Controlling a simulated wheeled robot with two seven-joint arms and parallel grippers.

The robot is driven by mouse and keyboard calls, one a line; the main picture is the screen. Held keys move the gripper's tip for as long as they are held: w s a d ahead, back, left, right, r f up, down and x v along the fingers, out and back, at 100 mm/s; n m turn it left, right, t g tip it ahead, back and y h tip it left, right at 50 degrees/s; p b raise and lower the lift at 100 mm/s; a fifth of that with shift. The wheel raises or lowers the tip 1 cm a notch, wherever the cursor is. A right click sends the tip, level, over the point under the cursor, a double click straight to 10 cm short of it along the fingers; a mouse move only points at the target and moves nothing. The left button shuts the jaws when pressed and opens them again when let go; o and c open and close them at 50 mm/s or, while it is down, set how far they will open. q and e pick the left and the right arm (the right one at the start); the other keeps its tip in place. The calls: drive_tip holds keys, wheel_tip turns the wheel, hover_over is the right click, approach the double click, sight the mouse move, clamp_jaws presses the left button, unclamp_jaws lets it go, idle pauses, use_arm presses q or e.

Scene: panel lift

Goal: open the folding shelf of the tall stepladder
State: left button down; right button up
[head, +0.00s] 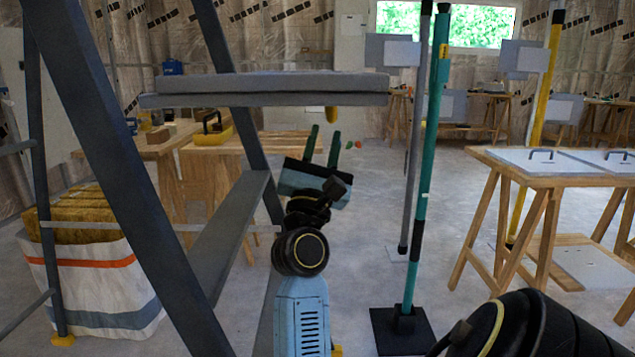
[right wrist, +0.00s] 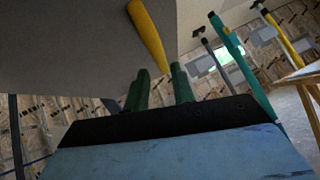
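The tall stepladder has dark grey rails (head: 110,160) and stands at the left, close in front of me. Its grey shelf (head: 265,99) shows almost edge-on near the top of the head view, roughly level. In the right wrist view, the shelf's underside (right wrist: 60,50) fills the upper left. A yellow handle (head: 331,114) hangs under the shelf's right part; it also shows in the right wrist view (right wrist: 148,38). My right gripper (head: 322,137) is open, green fingers pointing up, just below the handle. No contact shows. My left gripper is out of view.
A white bag with yellow material (head: 95,265) stands behind the ladder at left. A teal pole (head: 424,180) on a black base and a grey pole (head: 416,150) stand right of my gripper. A wooden trestle table (head: 520,178) is at right. Open floor lies between.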

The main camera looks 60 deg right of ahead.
drive_tip(key=v, duration=0.6)
drive_tip(key=shift+s, duration=0.1)
idle(0.6)
